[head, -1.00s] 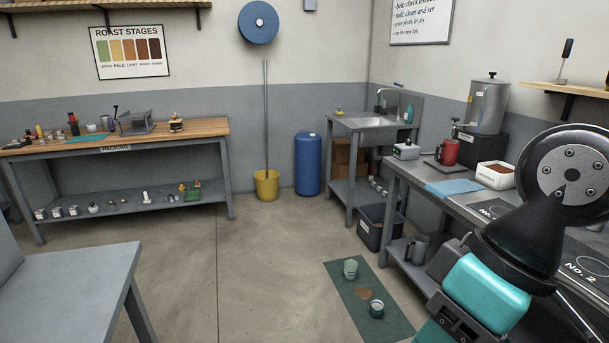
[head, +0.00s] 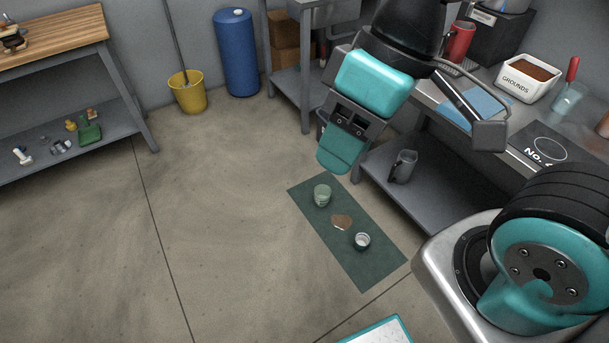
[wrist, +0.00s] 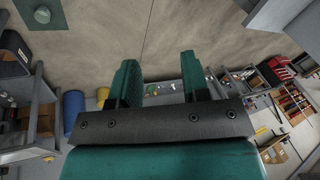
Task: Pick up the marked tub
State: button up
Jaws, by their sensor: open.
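Two small tubs stand on the dark green floor mat (head: 370,275) in the head view. One is a pale green tub (head: 322,196); the other is a grey tub with a whitish inside (head: 362,241). I cannot make out a mark on either one. My gripper (head: 341,160) is above and behind the pale green tub in the picture, apart from both tubs. In the wrist view my gripper (wrist: 160,78) has its two teal fingers spread, with nothing between them. One tub (wrist: 42,14) shows at the top left there; I cannot tell which.
A brown patch (head: 342,222) lies on the mat between the tubs. A grey bench (head: 430,100) with a lower shelf holding a metal jug (head: 403,166) stands to the right. A yellow bucket (head: 187,95) and blue barrel (head: 236,55) stand behind. The floor left of the mat is clear.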

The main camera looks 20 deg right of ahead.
aim_at(322, 192)
jog(key=u, duration=0.1)
jog(key=i, duration=1.45)
jog(key=u, duration=0.1)
